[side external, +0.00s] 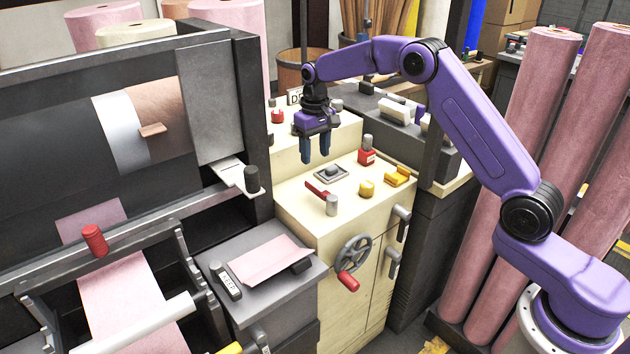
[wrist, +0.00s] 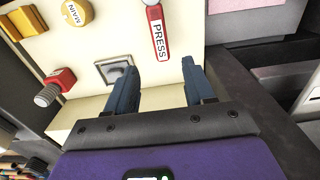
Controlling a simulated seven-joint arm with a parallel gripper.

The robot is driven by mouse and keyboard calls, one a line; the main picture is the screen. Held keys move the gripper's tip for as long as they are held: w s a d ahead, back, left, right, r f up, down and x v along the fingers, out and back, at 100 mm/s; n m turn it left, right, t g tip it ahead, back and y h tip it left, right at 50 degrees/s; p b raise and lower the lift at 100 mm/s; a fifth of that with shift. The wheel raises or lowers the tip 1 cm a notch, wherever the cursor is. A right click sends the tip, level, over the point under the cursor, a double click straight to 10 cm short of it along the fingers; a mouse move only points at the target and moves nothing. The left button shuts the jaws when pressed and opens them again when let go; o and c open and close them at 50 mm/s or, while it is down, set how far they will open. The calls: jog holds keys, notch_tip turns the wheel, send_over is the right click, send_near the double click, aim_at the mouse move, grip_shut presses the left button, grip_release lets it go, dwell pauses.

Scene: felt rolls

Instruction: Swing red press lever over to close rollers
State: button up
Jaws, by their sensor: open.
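The red press lever (side external: 317,190), marked PRESS, lies on the cream cabinet top (side external: 300,205) beside a grey post (side external: 331,205). In the wrist view the lever (wrist: 157,35) points down the picture, its end between and just beyond my fingertips. My gripper (side external: 315,158) is open and empty, pointing down above the back of the cabinet top, apart from the lever. It also shows in the wrist view (wrist: 160,66). Pink felt (side external: 125,290) runs through the machine at left, over a pale roller (side external: 150,320). I cannot tell whether the rollers touch.
Around the lever stand a square grey switch (side external: 331,173), a red block with a grey knob (side external: 366,156), a yellow MAIN knob (side external: 366,188) and a yellow switch (side external: 398,176). A handwheel (side external: 353,255) is on the cabinet front. The dark machine frame (side external: 255,120) rises at left.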

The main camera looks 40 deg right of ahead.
aim_at(315, 184)
notch_tip(315, 184, down, 10)
jog(key=shift+r, duration=0.25)
grip_shut()
